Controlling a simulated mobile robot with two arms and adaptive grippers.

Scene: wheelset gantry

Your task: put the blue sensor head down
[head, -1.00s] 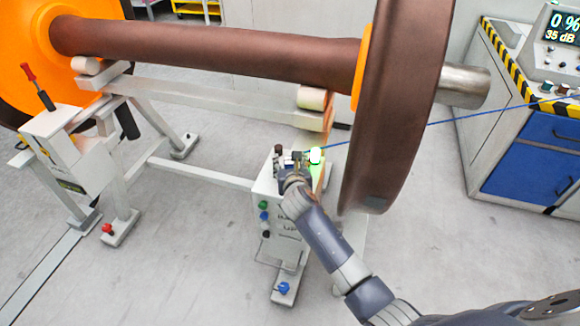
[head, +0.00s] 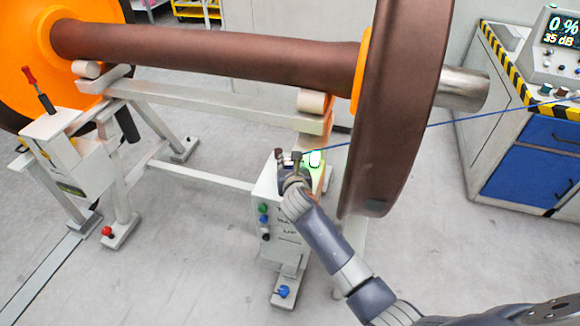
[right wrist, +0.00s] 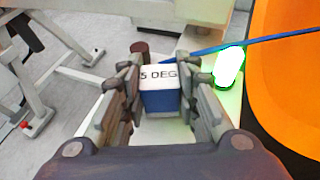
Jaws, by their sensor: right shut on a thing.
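The blue sensor head (right wrist: 160,101) is a small blue block with a white top marked "5 DEG". It sits between the fingers of my right gripper (right wrist: 160,88), which is shut on it. In the head view my right gripper (head: 292,168) is at the top of the white control box (head: 268,210), beside a glowing green lamp (head: 315,158), and it mostly hides the sensor head. A blue cable (right wrist: 270,39) runs off to the right in the wrist view. Whether the sensor head touches the surface below cannot be told. My left gripper is not in view.
A large brown wheel (head: 395,110) hangs close to the right of my gripper, on a brown axle (head: 210,52) carried by rollers. A bench with blue drawers (head: 535,165) and a display (head: 562,32) reading 0 % and 35 dB stands at right.

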